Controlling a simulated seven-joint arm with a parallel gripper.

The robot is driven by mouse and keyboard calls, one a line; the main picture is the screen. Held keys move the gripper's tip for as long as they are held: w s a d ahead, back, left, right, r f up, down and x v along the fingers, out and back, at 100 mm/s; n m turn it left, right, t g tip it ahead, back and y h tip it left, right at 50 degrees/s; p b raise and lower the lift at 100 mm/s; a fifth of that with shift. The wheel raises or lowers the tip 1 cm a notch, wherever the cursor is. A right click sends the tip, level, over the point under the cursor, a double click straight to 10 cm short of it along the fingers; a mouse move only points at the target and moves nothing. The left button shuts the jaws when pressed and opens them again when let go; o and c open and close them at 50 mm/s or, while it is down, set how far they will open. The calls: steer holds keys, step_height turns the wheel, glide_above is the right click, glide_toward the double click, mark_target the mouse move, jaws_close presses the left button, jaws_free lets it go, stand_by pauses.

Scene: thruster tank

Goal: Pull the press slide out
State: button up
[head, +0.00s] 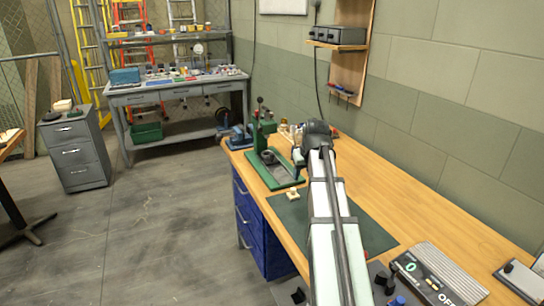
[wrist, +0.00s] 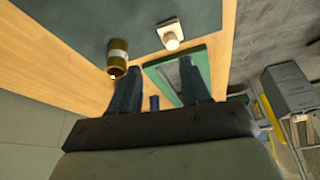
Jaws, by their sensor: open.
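The green press (head: 262,130) stands on the far left part of the wooden bench, with an upright column and a dark lever. Its flat green base (head: 282,180) bears a dark round part. In the wrist view a green-framed plate with a grey middle (wrist: 154,68), apparently this base, lies beyond my fingers. I cannot tell the slide apart from the base. My gripper (wrist: 160,68) is open, with its two dark fingers apart. The right finger overlaps the plate in the picture; contact cannot be told. In the head view my arm hides the fingers.
A cream block with a knob (head: 292,193) sits near the press base. A brass-coloured cylinder (wrist: 118,54) stands near the left finger in the wrist view. A dark green mat (head: 372,235) and a grey box marked OFF (head: 438,272) lie nearer on the bench.

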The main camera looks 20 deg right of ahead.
steer(key=shift+m+g, duration=0.3)
steer(key=d, duration=0.1)
steer(key=w+d+f, duration=0.1)
steer(key=d, duration=0.1)
steer(key=w+d, duration=0.1)
steer(key=d, duration=0.1)
steer(key=shift+d+f, duration=0.1)
steer(key=shift+f, duration=0.1)
steer(key=shift+c, duration=1.1)
steer(key=n+t+y, duration=0.2)
steer(key=n+y, duration=0.6)
steer(key=n, duration=0.5)
glide_toward(273, 154)
steer(key=x, duration=0.9)
steer(key=shift+f, duration=0.15)
steer(key=shift+c, duration=0.2)
jaws_close()
